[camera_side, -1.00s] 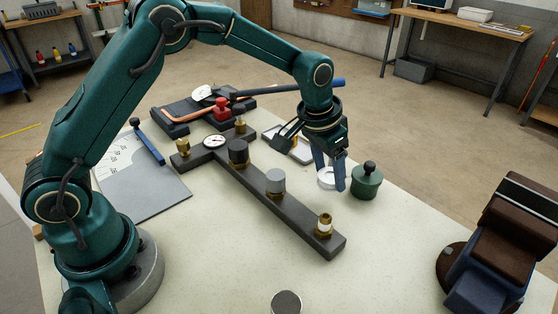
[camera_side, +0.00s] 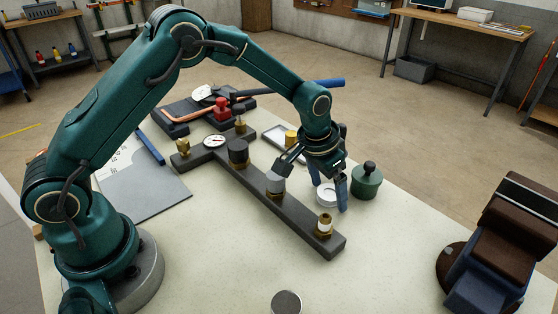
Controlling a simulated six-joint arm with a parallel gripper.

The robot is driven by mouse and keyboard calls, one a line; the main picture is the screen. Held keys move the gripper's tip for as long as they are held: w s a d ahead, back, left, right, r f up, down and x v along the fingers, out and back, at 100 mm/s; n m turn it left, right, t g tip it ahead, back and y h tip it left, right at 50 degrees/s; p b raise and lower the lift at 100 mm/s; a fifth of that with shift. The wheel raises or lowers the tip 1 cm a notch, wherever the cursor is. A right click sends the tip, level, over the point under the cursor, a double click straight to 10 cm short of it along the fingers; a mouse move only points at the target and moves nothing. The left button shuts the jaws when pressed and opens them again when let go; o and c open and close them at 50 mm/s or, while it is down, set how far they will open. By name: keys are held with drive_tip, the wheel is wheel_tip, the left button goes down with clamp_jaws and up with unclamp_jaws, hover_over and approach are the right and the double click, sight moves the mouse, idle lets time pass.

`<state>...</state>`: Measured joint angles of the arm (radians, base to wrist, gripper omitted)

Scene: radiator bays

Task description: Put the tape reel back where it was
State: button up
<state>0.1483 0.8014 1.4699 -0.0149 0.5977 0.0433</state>
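The tape reel (camera_side: 326,195) is a small white ring between the blue fingers of my gripper (camera_side: 328,190). The gripper points down to the right of the dark bar's front half, with one finger on each side of the reel, and appears closed on it. The front finger covers part of the reel's right side. I cannot tell whether the reel touches the bench or hangs just above it. A green container with a dark knob (camera_side: 366,180) stands close to the right.
The dark bar (camera_side: 302,224) carries brass fittings, a gauge (camera_side: 215,141) and a grey cap (camera_side: 275,183). A brown-and-blue vise (camera_side: 500,250) stands at right. The front bench is mostly clear.

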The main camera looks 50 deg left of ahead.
drive_tip(key=d+v, duration=0.1)
drive_tip(key=v, duration=1)
drive_tip(key=s+a+r+n+t, duration=0.1)
drive_tip(key=s+a+r, duration=0.3)
drive_tip(key=s+r, duration=0.4)
drive_tip(key=s+a+f, duration=0.1)
drive_tip(key=s, duration=0.5)
drive_tip(key=s+a+f+n+t, duration=0.1)
drive_tip(key=s+f, duration=0.1)
drive_tip(key=s, duration=0.4)
drive_tip(key=shift+a+y, duration=0.25)
drive_tip(key=shift+y, duration=0.05)
